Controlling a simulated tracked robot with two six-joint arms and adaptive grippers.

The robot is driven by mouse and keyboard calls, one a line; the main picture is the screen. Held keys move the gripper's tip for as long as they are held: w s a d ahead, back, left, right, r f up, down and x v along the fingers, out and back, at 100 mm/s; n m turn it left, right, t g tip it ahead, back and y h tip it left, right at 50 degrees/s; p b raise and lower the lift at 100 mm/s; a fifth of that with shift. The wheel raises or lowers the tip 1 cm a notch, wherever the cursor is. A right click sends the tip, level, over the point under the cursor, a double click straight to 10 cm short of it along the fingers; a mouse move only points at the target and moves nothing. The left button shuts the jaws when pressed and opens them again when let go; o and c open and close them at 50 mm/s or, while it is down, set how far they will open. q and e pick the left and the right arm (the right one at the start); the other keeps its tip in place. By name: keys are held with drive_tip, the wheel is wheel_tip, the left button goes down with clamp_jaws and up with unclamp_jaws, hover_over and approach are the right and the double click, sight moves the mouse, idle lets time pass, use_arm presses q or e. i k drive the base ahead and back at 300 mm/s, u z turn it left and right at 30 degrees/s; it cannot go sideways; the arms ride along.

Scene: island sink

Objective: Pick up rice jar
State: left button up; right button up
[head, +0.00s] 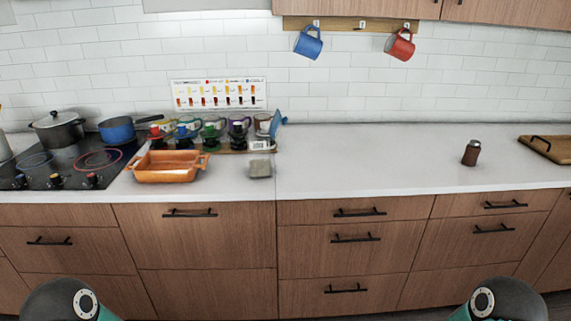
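I see no jar that I can clearly tell is the rice jar. A small brown jar-like container with a dark grey top (471,153) stands upright on the right part of the white counter, and its contents or label are too small to read. Only rounded grey and teal parts of my arms show at the bottom left and bottom right corners. Both grippers are out of view, and nothing of mine touches the counter objects.
An orange baking dish (168,176) and a small grey block (260,168) sit on the counter (370,165). A row of colourful cups (213,132) stands behind. A blue pan (117,131) and dark pot (57,130) sit on the stove. A wooden board (549,149) lies far right.

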sight(258, 143)
drive_tip(key=u, duration=0.15)
drive_tip(key=i, duration=0.9)
drive_tip(key=z, duration=0.2)
drive_tip(key=k, duration=0.75)
drive_tip(key=u, duration=0.25)
drive_tip(key=i, duration=0.6)
drive_tip(key=z, duration=0.05)
